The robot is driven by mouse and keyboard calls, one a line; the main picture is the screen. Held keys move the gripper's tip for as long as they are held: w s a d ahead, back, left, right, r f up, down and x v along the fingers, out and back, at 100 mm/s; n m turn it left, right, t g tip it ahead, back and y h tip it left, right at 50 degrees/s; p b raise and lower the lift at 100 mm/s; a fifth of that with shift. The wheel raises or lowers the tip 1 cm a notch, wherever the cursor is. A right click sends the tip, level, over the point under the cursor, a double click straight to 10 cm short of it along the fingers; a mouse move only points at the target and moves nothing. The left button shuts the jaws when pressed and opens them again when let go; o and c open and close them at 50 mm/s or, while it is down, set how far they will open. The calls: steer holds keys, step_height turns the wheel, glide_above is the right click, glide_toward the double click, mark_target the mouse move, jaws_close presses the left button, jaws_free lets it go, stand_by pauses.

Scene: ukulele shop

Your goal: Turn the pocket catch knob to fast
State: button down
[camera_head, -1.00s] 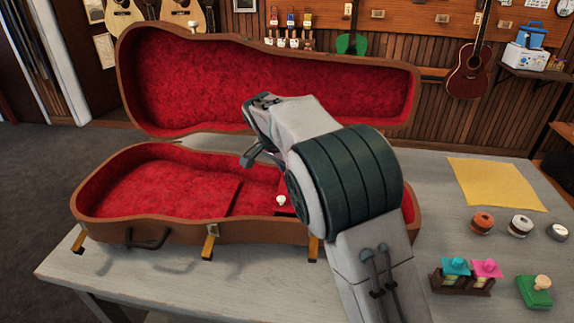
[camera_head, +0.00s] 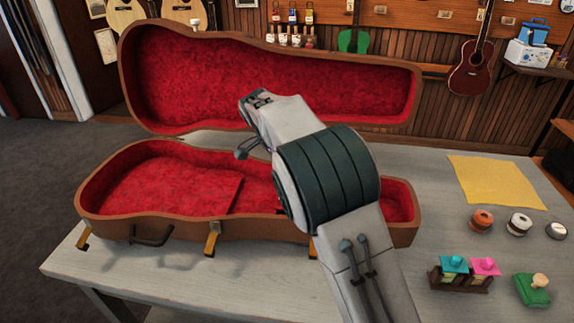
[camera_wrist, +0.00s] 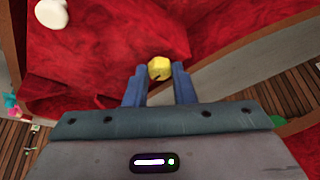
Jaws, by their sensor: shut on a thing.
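The pocket catch knob (camera_wrist: 159,69) is a small yellow faceted knob at the top middle of the wrist view, with a dark mark on its face. My gripper (camera_wrist: 160,73) is shut on it, a blue finger at each side. The mark is too small to read as a setting. A round white knob (camera_wrist: 50,13) sits on a red panel (camera_wrist: 75,55) to the left. The open ukulele case (camera_head: 180,233) lies on the table, red-lined, lid (camera_head: 280,95) raised. In the head view my arm hides the fingers, the catch knob and the white knob.
The grey table (camera_head: 200,290) holds a yellow cloth (camera_head: 495,183), small round tins (camera_head: 519,223), a rack of cyan and pink-topped pieces (camera_head: 462,275) and a green block (camera_head: 530,290) at right. The raised lid stands behind my wrist. The table's front left is clear.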

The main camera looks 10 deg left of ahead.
steer(key=c, duration=1.2)
jaws_free()
steer(key=shift+r, duration=0.1)
steer(key=v, duration=1.3)
steer(key=shift+a+r+p, duration=0.2)
steer(key=shift+r+p, duration=0.05)
steer(key=shift+p, duration=0.05)
steer(key=s+d+n+g+y, duration=0.1)
steer(key=s+d+n, duration=0.15)
steer(key=d, duration=0.75)
steer(key=s+d+n+y, duration=0.1)
steer(key=s+d, duration=0.2)
steer(key=d, duration=0.7)
steer(key=s+d+f+n, duration=0.1)
steer(key=s+d+f, duration=0.2)
steer(key=s, duration=0.4)
steer(key=s+d+f+n, duration=0.2)
steer(key=s+d, duration=0.3)
steer(key=s, duration=0.2)
steer(key=s+d+f+n+y+p, duration=0.1)
steer(key=s+d+f+n, duration=0.1)
steer(key=s+d, duration=0.3)
steer(key=shift+s+f, duration=0.85)
steer(key=shift+s, duration=0.3)
